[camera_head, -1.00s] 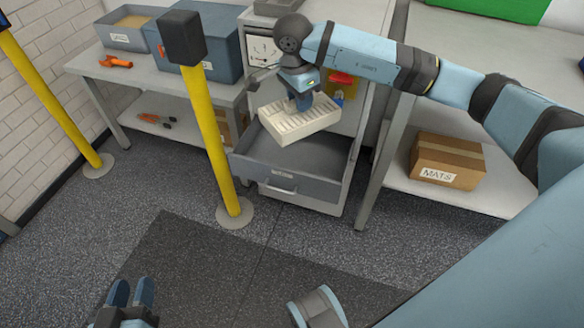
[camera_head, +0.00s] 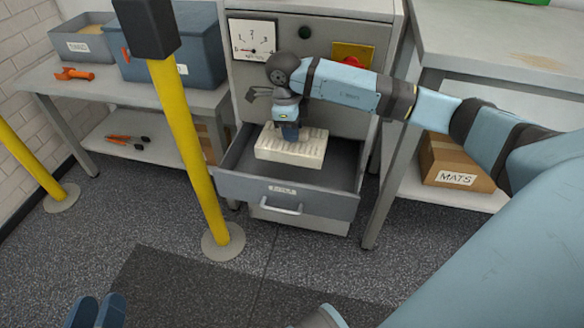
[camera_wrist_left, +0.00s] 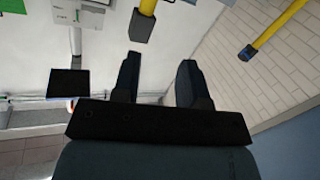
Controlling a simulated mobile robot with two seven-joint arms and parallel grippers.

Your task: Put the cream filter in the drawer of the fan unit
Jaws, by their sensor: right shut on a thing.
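The cream filter (camera_head: 292,149) is a pale ribbed block, seen in the head view at the open drawer (camera_head: 286,194) of the grey fan unit (camera_head: 310,85). My right gripper (camera_head: 290,137) points down and is shut on the filter's top. The filter lies within the drawer's outline, roughly level; I cannot tell whether it touches the drawer floor. My left gripper (camera_head: 95,312) is at the bottom left of the head view, far from the drawer. In the left wrist view its two fingers (camera_wrist_left: 160,82) are apart with nothing between them.
A yellow post (camera_head: 187,150) stands in front and left of the drawer. A side table (camera_head: 100,88) holds a bin, a blue box (camera_head: 180,55) and an orange tool. A MATS carton (camera_head: 455,162) sits on the right bench's lower shelf. A dial and red button are on the unit's front.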

